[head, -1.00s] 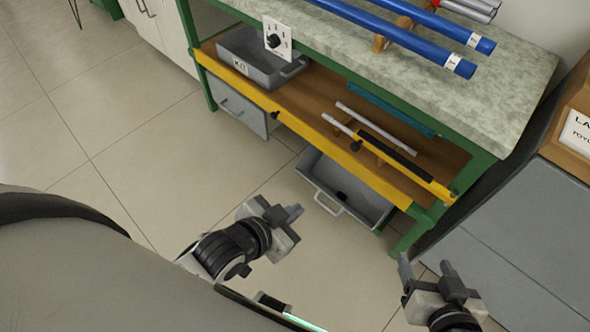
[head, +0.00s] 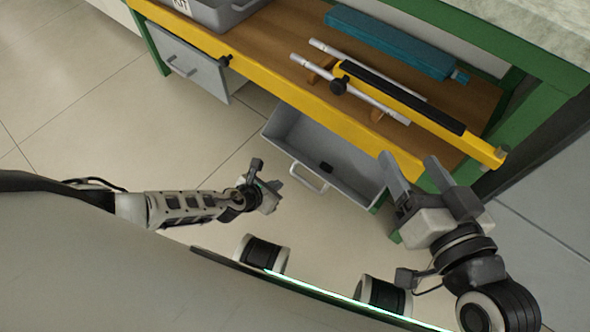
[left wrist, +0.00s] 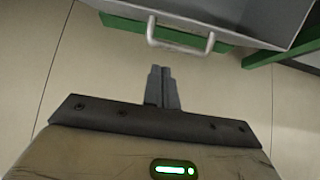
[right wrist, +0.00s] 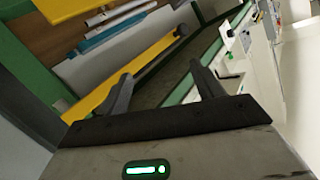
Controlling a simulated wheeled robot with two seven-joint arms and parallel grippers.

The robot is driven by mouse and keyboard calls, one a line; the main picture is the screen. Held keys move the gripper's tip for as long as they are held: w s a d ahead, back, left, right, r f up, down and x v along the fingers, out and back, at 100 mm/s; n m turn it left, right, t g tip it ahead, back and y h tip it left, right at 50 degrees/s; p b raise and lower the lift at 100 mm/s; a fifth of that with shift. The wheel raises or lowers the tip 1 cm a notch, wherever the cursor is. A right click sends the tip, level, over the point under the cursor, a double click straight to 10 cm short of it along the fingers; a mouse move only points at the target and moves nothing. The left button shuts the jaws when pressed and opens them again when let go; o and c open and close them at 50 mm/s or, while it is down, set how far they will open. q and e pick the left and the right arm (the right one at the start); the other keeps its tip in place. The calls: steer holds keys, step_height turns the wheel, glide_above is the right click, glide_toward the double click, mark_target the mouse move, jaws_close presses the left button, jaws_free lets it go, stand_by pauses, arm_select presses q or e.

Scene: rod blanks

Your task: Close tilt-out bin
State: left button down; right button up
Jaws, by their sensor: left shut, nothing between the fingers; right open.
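The grey tilt-out bin (head: 338,146) hangs open below the yellow-edged shelf, tilted outward, with a small dark object inside. Its light bar handle (head: 309,178) faces me. In the left wrist view the handle (left wrist: 180,42) is just ahead of the fingers. My left gripper (head: 272,190) is shut and empty, a short way left of the handle and apart from it; its fingers also show in the left wrist view (left wrist: 161,85). My right gripper (head: 413,172) is open and empty, right of the bin near the bench's green leg; its fingers also show in the right wrist view (right wrist: 160,85).
A closed grey bin (head: 188,68) sits at the left under the shelf. The tiled floor (head: 90,110) left of the bin is clear.

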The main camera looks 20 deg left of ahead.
mark_target(296, 176)
arm_select(q)
steer(key=b+x, duration=0.3)
steer(key=x, duration=0.4)
steer(key=shift+w+d+r+b, duration=0.15)
steer(key=shift+w+d+b, duration=0.1)
steer(key=shift+b, duration=0.1)
steer(key=shift+w+d+r+p, duration=0.15)
steer(key=shift+w+r+p, duration=0.2)
steer(key=shift+w+r, duration=0.25)
steer(key=shift+w+d+r+p, duration=0.2)
steer(key=shift+w+r+p, duration=0.2)
steer(key=shift+w, duration=0.25)
arm_select(e)
steer(key=shift+a+r+m+t+y, duration=0.4)
steer(key=shift+r+m+y, duration=0.1)
steer(key=shift+m+y, duration=0.1)
